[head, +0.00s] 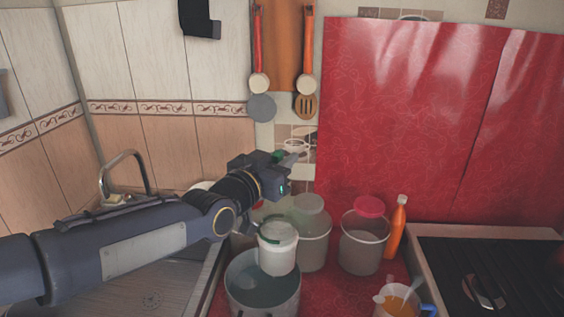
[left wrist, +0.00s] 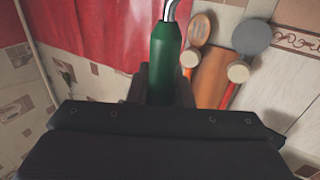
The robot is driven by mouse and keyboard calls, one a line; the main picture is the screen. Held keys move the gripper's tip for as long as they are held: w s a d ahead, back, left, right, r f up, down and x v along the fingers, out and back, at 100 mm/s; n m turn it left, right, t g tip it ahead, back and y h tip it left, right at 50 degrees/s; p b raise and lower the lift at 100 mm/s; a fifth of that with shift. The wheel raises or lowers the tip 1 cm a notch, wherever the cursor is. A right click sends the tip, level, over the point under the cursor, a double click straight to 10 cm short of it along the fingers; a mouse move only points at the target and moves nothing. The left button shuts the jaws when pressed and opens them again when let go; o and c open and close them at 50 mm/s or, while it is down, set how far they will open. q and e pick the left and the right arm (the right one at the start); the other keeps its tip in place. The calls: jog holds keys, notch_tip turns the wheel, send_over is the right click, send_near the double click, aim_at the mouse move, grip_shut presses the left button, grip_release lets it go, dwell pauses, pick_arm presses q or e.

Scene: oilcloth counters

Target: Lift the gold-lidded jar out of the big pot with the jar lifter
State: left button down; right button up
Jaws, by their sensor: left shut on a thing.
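My left gripper (head: 284,162) is shut on the green handle (left wrist: 165,62) of the jar lifter, which fills the middle of the left wrist view with a bent metal rod at its far end. My right gripper is not in view.
A clear canister with a greenish lid (head: 314,240) stands close behind the jar. To the right are a red-lidded canister (head: 363,245), an orange bottle (head: 396,232), a jug of orange liquid (head: 396,306) and a stove (head: 475,275). A sink tap (head: 125,158) is left.

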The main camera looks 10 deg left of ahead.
pick_arm(q)
jog(key=shift+r, duration=0.15)
jog(key=s+d+p, duration=0.7)
jog(key=s+d, duration=0.3)
jog(key=d, duration=0.1)
jog(key=shift+s+d+p, duration=0.15)
jog(key=shift+d+p, duration=0.1)
jog(key=shift+p, duration=0.05)
dwell(1.5)
dwell(0.6)
notch_tip(320, 180, down, 18)
jog(key=b, duration=1.7)
jog(key=shift+f+b, duration=0.2)
jog(key=shift+b, duration=0.2)
dwell(1.2)
